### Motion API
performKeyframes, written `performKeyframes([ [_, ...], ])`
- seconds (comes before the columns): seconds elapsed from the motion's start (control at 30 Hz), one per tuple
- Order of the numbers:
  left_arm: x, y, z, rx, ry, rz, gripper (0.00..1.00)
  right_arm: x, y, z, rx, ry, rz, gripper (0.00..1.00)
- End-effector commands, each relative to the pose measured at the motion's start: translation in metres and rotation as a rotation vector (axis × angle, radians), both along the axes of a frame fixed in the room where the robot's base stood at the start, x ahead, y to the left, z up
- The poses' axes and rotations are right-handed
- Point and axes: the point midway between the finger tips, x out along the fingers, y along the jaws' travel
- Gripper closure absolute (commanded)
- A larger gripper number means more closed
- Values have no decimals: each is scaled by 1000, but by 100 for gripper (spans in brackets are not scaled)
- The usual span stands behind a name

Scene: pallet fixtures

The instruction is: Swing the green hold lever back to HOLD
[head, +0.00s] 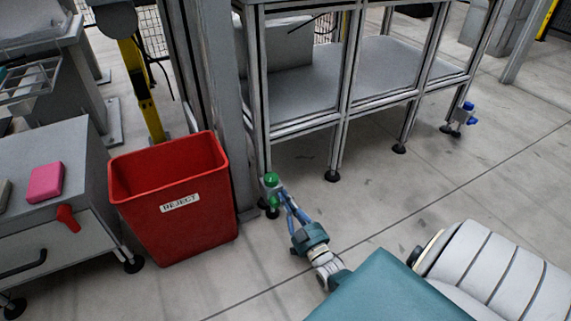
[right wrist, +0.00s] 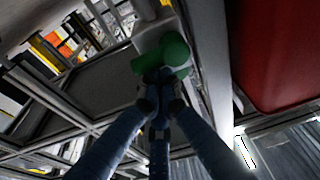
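The green hold lever (head: 271,182) is on a small grey mount low on the near left leg of the metal frame, just right of the red bin. It shows large at the top middle of the right wrist view (right wrist: 170,53). My right gripper (head: 279,197) reaches it from below right. Its blue fingers (right wrist: 159,92) come together at the lever's near end and appear closed on it; the exact contact is partly hidden by the fingertips. No HOLD marking is readable. My left gripper is not in view.
The red REJECT bin (head: 175,232) stands close left of the lever. A grey cabinet at far left carries a pink block (head: 45,182) and a red handle (head: 67,217). A blue-handled fitting (head: 468,111) is on the frame's right leg. Floor (head: 400,205) right of my gripper is clear.

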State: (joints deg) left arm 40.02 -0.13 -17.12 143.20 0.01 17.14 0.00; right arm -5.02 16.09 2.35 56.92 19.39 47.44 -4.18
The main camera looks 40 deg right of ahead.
Motion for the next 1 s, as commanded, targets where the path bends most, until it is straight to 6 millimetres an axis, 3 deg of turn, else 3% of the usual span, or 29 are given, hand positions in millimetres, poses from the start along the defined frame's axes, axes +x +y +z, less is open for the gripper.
performKeyframes([
  [0.5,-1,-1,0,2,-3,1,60,-66,15,-14,0,1,0,100],
  [1.0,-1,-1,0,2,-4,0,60,-71,16,-15,0,0,0,100],
])
